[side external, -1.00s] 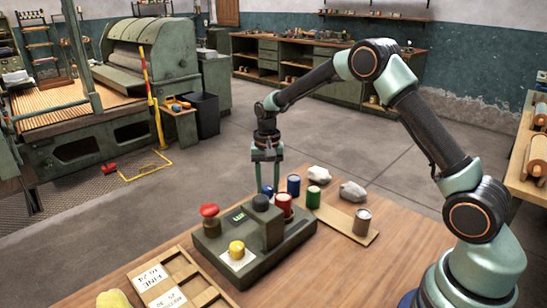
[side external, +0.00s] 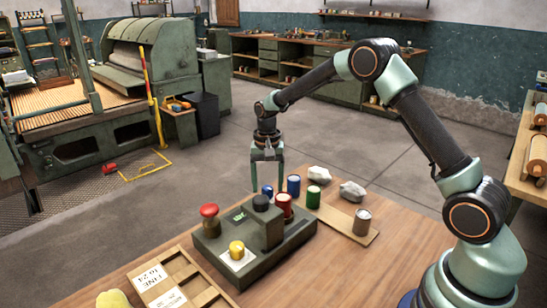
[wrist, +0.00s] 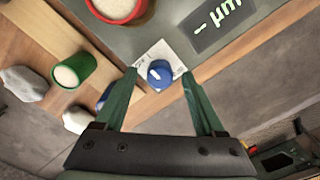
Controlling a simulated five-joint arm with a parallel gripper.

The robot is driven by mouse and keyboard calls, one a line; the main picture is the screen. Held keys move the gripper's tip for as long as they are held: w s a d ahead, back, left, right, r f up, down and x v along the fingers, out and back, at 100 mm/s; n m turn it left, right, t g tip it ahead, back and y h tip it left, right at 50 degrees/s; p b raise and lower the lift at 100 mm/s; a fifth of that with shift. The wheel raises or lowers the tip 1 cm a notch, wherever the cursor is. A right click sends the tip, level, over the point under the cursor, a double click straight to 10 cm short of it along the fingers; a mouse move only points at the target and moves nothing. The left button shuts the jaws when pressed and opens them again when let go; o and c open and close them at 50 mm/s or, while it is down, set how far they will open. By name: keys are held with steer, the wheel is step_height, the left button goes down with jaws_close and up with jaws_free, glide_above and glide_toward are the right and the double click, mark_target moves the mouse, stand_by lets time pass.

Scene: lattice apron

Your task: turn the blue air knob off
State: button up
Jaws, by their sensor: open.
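The blue air knob (wrist: 160,73) has a white pointer mark and sits on a white label plate (wrist: 165,54) at the edge of the grey-green control box. In the side external view the knob (side external: 267,190) shows small behind the box. My gripper (wrist: 159,76) is open, with one finger on each side of the knob and gaps between. In the side external view my gripper (side external: 268,188) points straight down around the knob. I cannot tell whether the fingertips reach down to its height. The label's writing is too small to read.
Red, blue (side external: 294,184), green (side external: 313,197) and grey (side external: 362,222) cans and pale lumps (side external: 319,173) stand close by. A wooden tray (side external: 190,270) lies left.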

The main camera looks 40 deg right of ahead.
mark_target(268, 187)
step_height(268, 187, up, 12)
stand_by(0.5)
steer(key=s+a+r+n+t, duration=0.3)
steer(key=s+r+n, duration=0.2)
steer(key=s+r, duration=0.4)
steer(key=s+f+n+t, duration=0.1)
steer(key=s+n, duration=0.1)
steer(key=s, duration=0.4)
steer(key=s+a+f+n+t, duration=0.1)
steer(key=s+n, duration=0.1)
steer(key=s, duration=0.4)
steer(key=shift+s+a+f+t, duration=0.25)
steer(key=shift+f+t, duration=0.05)
steer(key=shift+f, duration=0.05)
